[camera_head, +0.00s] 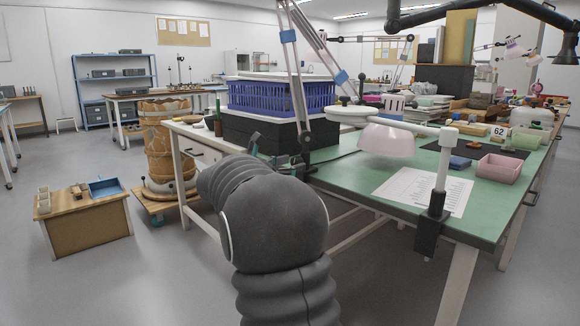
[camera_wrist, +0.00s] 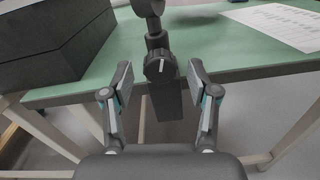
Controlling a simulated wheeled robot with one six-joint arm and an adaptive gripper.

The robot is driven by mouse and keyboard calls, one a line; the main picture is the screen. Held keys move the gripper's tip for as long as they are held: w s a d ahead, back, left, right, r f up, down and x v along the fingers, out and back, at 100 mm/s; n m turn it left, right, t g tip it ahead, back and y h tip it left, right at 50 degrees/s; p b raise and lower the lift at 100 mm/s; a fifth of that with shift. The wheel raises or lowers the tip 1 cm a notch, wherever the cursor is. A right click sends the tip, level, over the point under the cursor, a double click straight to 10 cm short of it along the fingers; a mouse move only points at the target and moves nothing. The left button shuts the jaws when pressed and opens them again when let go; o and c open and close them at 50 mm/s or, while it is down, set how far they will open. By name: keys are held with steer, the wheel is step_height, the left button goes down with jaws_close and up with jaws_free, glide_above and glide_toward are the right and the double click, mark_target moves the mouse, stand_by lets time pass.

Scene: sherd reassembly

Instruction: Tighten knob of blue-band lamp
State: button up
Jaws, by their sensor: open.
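The blue-band lamp (camera_head: 288,37) has a grey jointed arm with blue bands and stands at the table's near left edge, beside the dark boxes. My dark arm covers the lower part of its clamp in the head view. In the wrist view the dark clamp (camera_wrist: 167,101) hangs at the table edge. Its round dark knob (camera_wrist: 158,66) carries a pale line, close to upright. My gripper (camera_wrist: 160,78) is open, with one finger on each side of the knob and clamp. A gap shows on both sides and nothing is held.
The green table (camera_head: 345,172) carries dark boxes (camera_head: 262,133) under a blue crate (camera_head: 281,97). A white lamp (camera_head: 440,165) with a pink shade is clamped at the right. A paper sheet (camera_head: 424,190) and a pink tray (camera_head: 499,168) lie on the tabletop. Table legs stand below.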

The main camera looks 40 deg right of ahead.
steer(key=shift+d, duration=0.15)
steer(key=shift+c, duration=0.3)
jaws_close()
steer(key=shift+m+b, duration=0.5)
steer(key=shift+m, duration=0.3)
steer(key=shift+o, duration=0.3)
jaws_free()
steer(key=a, duration=1.2)
steer(key=shift+s, duration=0.3)
